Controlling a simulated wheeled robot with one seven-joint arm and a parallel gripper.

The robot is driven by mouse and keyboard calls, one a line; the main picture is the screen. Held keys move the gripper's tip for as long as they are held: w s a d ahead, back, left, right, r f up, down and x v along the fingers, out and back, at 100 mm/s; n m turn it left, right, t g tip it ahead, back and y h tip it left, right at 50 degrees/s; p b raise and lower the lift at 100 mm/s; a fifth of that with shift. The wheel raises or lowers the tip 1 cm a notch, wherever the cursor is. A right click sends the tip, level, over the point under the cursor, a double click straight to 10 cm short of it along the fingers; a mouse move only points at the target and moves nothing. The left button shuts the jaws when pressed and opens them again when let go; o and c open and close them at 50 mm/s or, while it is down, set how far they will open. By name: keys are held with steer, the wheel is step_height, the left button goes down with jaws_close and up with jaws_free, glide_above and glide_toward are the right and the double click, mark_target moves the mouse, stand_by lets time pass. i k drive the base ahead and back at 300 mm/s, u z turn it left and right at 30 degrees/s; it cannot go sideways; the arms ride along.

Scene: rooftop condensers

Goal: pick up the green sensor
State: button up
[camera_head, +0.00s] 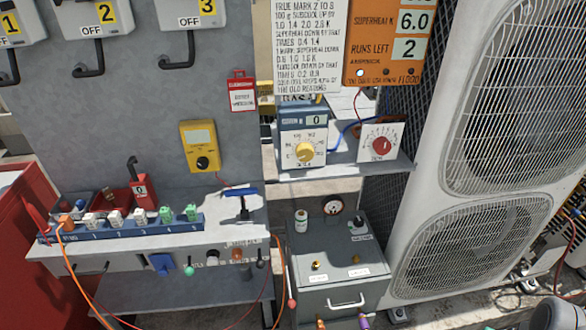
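Two small green pieces stand in the right end of a blue numbered rack (120,232) on the grey bench. One green sensor-like piece (165,215) is near number 4 and the other green piece (191,212) is near number 5. I cannot tell which of them is the green sensor. Several white pieces (115,217) stand in the rack's left part. A small green ball-shaped knob (189,271) is on the bench front below the rack. My gripper is not in view.
A red tagged block (140,192) sits behind the rack. A blue T-handle (243,202) rises to its right. An orange cable (70,275) hangs at the left end. A grey box (338,270) and a large condenser (470,240) stand at right.

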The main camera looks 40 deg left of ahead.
mark_target(166, 214)
steer(key=u, duration=1.8)
steer(key=i, duration=0.1)
steer(key=u, duration=0.6)
steer(key=k, duration=0.6)
steer(key=u, duration=1)
steer(key=i, duration=1.9)
steer(key=z, duration=0.8)
